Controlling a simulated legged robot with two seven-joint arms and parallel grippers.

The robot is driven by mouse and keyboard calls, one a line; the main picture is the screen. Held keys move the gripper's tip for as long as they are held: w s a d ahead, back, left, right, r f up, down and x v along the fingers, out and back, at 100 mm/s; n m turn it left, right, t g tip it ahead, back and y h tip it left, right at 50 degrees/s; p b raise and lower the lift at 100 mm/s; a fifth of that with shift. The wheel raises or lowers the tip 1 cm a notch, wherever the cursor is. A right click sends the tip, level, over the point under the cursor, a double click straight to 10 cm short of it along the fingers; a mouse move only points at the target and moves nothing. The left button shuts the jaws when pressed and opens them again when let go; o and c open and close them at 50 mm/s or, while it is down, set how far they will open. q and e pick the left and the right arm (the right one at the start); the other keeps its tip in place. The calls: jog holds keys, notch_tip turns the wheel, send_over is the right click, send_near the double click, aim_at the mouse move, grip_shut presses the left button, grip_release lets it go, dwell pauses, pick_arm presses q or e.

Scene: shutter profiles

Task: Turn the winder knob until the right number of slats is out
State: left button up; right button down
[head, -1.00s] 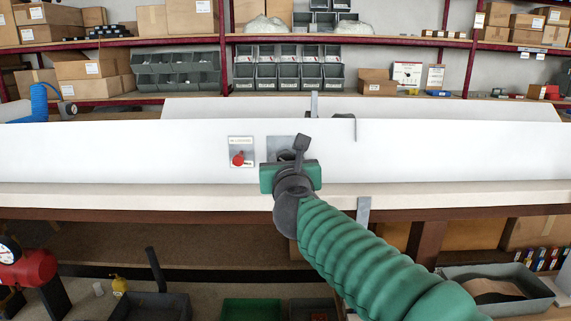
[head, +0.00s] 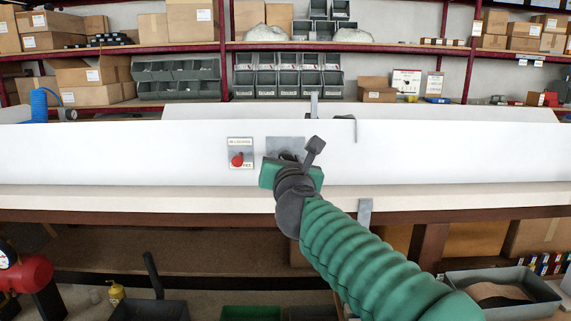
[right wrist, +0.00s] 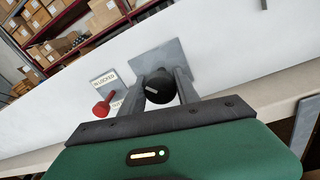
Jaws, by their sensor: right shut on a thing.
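The black round winder knob (right wrist: 160,88) sits in front of a grey square plate (right wrist: 172,58) on the long white front panel (head: 450,150). My right gripper (right wrist: 163,82) is shut on the knob, one finger on each side. In the head view my right gripper (head: 288,157) reaches the plate and hides the knob. A red lever (head: 237,159) on a labelled plate is left of it; it also shows in the right wrist view (right wrist: 101,108). A second white panel (head: 420,112) stands behind the front one. I cannot count separate slats. My left gripper is not in view.
A pale ledge (head: 120,197) runs below the panel. A grey metal strip (head: 365,212) hangs at its front edge. Grey bins (head: 500,290) stand on the shelf below. Shelves with boxes are at the back. The panel front beside my arm is clear.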

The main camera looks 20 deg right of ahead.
jog(key=shift+a+f+m+b, duration=0.1)
jog(key=shift+f+m+b, duration=0.2)
jog(key=shift+f+m, duration=0.2)
dwell(1.2)
jog(key=c, duration=0.9)
grip_release()
jog(key=shift+w+r, duration=0.1)
jog(key=shift+r, duration=0.2)
jog(key=shift+p+v, duration=0.6)
jog(key=shift+v, duration=5.4)
